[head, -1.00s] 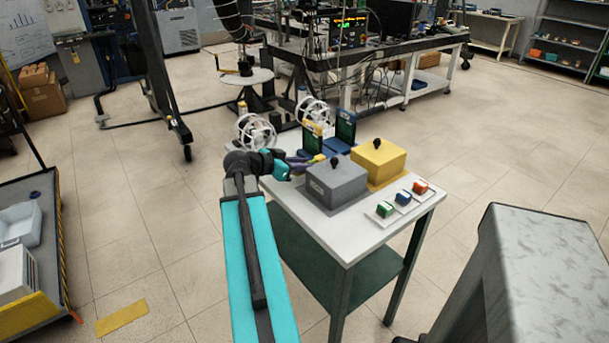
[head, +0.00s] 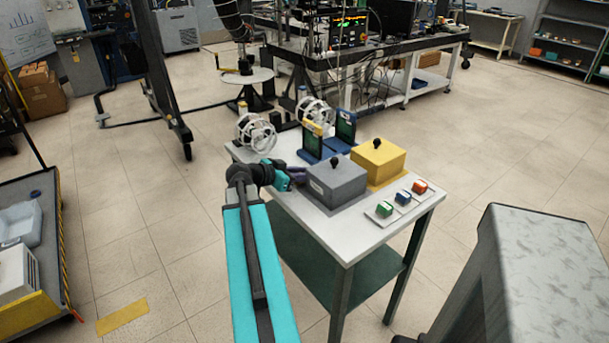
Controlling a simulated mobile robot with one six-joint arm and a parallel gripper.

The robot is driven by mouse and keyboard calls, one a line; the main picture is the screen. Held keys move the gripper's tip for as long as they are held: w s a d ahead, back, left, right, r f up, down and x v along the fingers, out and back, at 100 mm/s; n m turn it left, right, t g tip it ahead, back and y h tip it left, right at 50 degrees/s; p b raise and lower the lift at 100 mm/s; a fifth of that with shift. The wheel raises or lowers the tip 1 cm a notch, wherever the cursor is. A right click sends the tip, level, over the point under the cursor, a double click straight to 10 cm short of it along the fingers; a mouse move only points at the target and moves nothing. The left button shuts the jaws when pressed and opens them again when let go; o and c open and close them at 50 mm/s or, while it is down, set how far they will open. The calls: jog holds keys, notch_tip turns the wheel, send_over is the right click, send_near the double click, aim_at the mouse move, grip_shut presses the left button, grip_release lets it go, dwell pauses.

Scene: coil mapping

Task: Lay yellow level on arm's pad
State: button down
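My gripper (head: 290,175) is low over the left part of the white table, left of the grey box; its fingertips are small and partly lost against the box, so I cannot tell whether it is open or shut. A small yellow piece (head: 313,127) is at the top of the left blue stand with a dark green panel (head: 313,143); I cannot tell if it is the yellow level. I cannot make out the arm's pad.
The white table (head: 345,236) also carries a grey box (head: 336,186), a yellow box (head: 378,160), another blue stand (head: 345,128) and green, blue and orange blocks (head: 403,198) at the front right. White ring frames (head: 256,132) stand at the back left. A grey block (head: 545,260) is at right.

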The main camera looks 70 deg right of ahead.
jog(key=shift+f, duration=0.15)
jog(key=c, duration=1.8)
grip_release()
jog(key=shift+w+a+r, duration=0.1)
jog(key=shift+a+r, duration=0.05)
jog(key=shift+r, duration=0.05)
jog(key=b+v, duration=0.1)
jog(key=v, duration=1)
jog(key=shift+w+a+r+b, duration=0.1)
jog(key=shift+a+r+b, duration=0.15)
jog(key=shift+b, duration=0.1)
